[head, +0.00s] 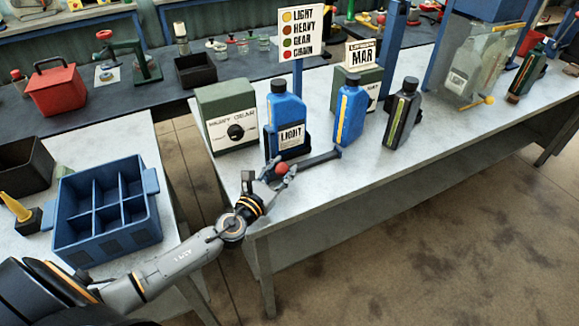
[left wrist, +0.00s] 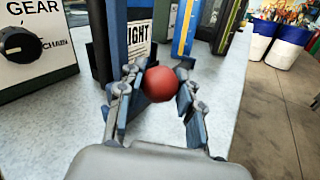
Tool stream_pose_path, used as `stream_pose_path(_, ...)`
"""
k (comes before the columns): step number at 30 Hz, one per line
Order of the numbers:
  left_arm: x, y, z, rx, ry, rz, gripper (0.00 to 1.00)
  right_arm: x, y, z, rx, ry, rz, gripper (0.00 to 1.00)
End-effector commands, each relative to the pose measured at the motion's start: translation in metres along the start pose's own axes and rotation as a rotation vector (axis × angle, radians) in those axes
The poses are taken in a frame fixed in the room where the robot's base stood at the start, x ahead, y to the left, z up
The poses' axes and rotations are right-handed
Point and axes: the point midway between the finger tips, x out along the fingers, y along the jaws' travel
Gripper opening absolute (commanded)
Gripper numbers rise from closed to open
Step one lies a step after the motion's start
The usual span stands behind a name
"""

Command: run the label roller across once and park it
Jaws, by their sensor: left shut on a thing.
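My left gripper (head: 284,172) is shut on a red ball-shaped knob (head: 282,167), low in front of the blue LIGHT bottle. The knob also shows between the fingers in the left wrist view (left wrist: 160,84). A dark bar (head: 318,160) lies just right of the knob in the head view; I cannot tell whether they are joined. The blue bottle (head: 287,108) stands upright with a white LIGHT label (head: 291,137) on its front. The label looks flat, and its lower part is hidden in the wrist view. The roller itself is not clearly visible. My right gripper is not in view.
A green dial box (head: 228,118) stands left of the bottle. Another blue bottle (head: 349,110) and a dark bottle (head: 402,115) stand to its right. A blue divided crate (head: 108,240) is on the left table. The front right of the white table is clear.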

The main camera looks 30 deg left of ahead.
Motion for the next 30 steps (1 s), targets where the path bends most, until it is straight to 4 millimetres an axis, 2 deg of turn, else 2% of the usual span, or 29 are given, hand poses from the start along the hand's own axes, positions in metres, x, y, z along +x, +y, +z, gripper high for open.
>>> stream_pose_path(8,-0.003,0.000,-0.005,0.000,0.010,0.000,0.00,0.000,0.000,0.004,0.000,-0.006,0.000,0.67)
stream_pose_path(9,-0.003,0.000,-0.006,0.000,0.010,0.000,0.39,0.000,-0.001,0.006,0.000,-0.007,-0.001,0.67)
stream_pose_path(10,-0.003,0.000,-0.006,0.000,0.010,0.000,0.46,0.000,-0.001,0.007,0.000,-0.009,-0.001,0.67)
stream_pose_path(22,-0.007,0.001,-0.004,0.001,0.007,0.001,0.46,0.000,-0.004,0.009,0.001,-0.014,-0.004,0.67)
stream_pose_path(26,-0.024,0.000,-0.004,0.001,0.008,0.000,0.46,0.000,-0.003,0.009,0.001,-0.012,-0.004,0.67)
stream_pose_path(30,-0.053,0.000,-0.004,0.001,0.009,0.000,0.46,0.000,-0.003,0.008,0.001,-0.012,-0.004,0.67)
